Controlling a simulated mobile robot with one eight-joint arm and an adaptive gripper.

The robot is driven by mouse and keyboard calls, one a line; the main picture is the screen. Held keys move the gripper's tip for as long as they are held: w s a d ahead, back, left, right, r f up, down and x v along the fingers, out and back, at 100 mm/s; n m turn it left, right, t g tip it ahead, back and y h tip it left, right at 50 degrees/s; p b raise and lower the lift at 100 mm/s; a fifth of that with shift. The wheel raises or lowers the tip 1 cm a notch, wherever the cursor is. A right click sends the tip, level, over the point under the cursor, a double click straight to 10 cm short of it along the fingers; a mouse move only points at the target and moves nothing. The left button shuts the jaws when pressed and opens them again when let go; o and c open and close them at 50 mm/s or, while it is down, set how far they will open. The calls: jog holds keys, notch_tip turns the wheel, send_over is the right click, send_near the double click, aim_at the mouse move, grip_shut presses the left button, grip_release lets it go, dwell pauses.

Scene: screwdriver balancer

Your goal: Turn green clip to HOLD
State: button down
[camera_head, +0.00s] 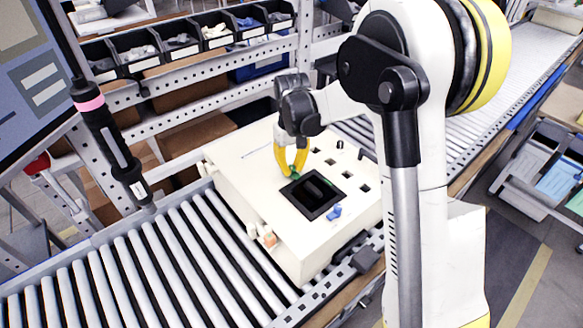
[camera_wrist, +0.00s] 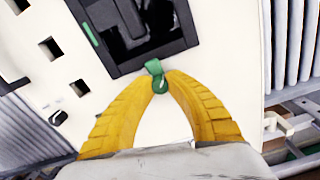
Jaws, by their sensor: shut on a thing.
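The green clip (camera_wrist: 157,76) shows at the edge of the black-framed opening in the wrist view. It hangs between the tips of my yellow gripper (camera_wrist: 161,84), which is shut on it. In the head view my gripper (camera_head: 293,174) reaches down to the back left edge of the dark opening (camera_head: 313,194) in the white box. A bit of green (camera_head: 295,174) shows at its fingertips there. The clip's exact angle is hard to tell in the head view, and I see no readable HOLD mark. A blue clip (camera_head: 334,212) sits at the front corner of the opening.
The white box (camera_head: 240,180) stands on a roller conveyor (camera_head: 150,265). Several small square holes lie beside the opening. A black screwdriver-like tool with a pink band (camera_head: 110,140) hangs at the left. Parts bins (camera_head: 180,43) stand on a rack behind.

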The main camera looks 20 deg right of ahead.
aim_at(293, 167)
dwell(0.4)
jog(key=c, duration=1.3)
grip_release()
jog(key=shift+d, duration=0.15)
jog(key=shift+o, duration=0.2)
notch_tip(293, 167, up, 12)
